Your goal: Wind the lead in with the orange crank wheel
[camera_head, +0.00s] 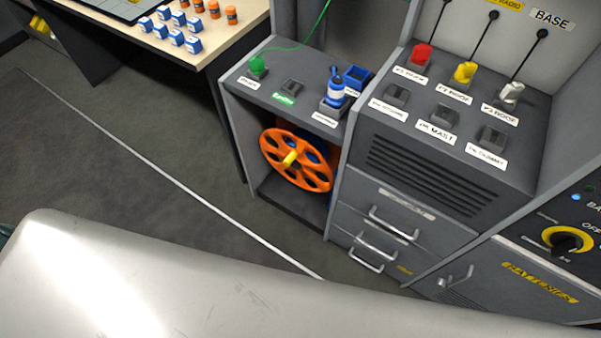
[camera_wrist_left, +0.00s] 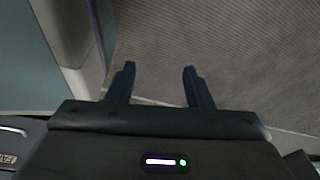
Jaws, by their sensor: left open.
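The orange crank wheel (camera_head: 284,173) with a yellow handle (camera_head: 290,159) stands upright in the open bay of the grey cabinet in the head view. A green lead (camera_head: 305,40) runs from a green plug (camera_head: 257,66) on the cabinet top upward out of the picture. My left gripper (camera_wrist_left: 158,85) shows in the left wrist view, with its two dark fingers apart and nothing between them, over grey floor. It is not in the head view, so its distance from the wheel cannot be told. My right gripper is not in view.
A blue and white device (camera_head: 336,92) stands on the cabinet top. Drawers (camera_head: 390,222) with metal handles are right of the wheel bay. A table (camera_head: 215,45) with small blocks is at the upper left. The floor (camera_head: 120,120) left of the wheel is clear.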

